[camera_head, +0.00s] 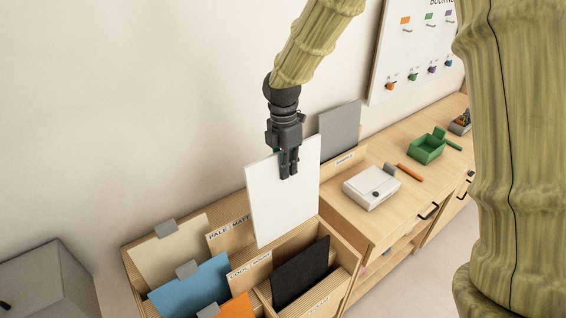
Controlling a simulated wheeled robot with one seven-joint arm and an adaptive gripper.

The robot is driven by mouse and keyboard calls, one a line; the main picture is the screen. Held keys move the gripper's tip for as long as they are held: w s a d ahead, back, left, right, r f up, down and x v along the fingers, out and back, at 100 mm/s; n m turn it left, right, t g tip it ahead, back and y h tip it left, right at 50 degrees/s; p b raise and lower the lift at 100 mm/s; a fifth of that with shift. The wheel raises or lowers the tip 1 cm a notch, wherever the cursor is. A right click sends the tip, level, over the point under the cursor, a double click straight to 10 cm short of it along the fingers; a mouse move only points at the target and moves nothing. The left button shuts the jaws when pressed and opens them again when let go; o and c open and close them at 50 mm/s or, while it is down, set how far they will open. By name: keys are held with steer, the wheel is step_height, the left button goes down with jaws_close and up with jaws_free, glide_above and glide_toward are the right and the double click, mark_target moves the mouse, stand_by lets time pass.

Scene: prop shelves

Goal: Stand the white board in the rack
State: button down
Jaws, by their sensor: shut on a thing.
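The white board (279,203) is upright, slightly tilted in the picture. My gripper (288,176) is shut on its upper edge, with the fingers pointing down over its face. The wooden rack (343,281) is below, with labelled compartments. The board's lower edge is above or just at the rack's middle section; I cannot tell whether it is inside a compartment. A black board (300,272) stands in the front right compartment. A blue board (191,288), a beige board (172,252) and an orange board (236,308) stand to the left.
A grey board (340,131) stands behind the white board. On the wooden counter (400,213) at right are a white box (371,188), an orange stick (410,173) and a green tray (426,149). A wall board with hooks (416,50) hangs behind. A grey box (48,283) is at lower left.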

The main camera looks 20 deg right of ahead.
mark_target(287, 189)
steer(key=shift+s+f, duration=0.3)
steer(key=shift+f, duration=0.1)
steer(key=shift+w+d+f, duration=0.1)
steer(key=shift+w+f, duration=0.15)
steer(key=shift+f, duration=0.45)
steer(key=shift+s+f, duration=0.15)
steer(key=shift+f, duration=0.4)
step_height(287, 189, down, 5)
steer(key=b, duration=0.4)
steer(key=shift+r, duration=0.1)
steer(key=shift+f+b, duration=3.1)
steer(key=shift+f, duration=5.9)
steer(key=c, duration=1.5)
jaws_free()
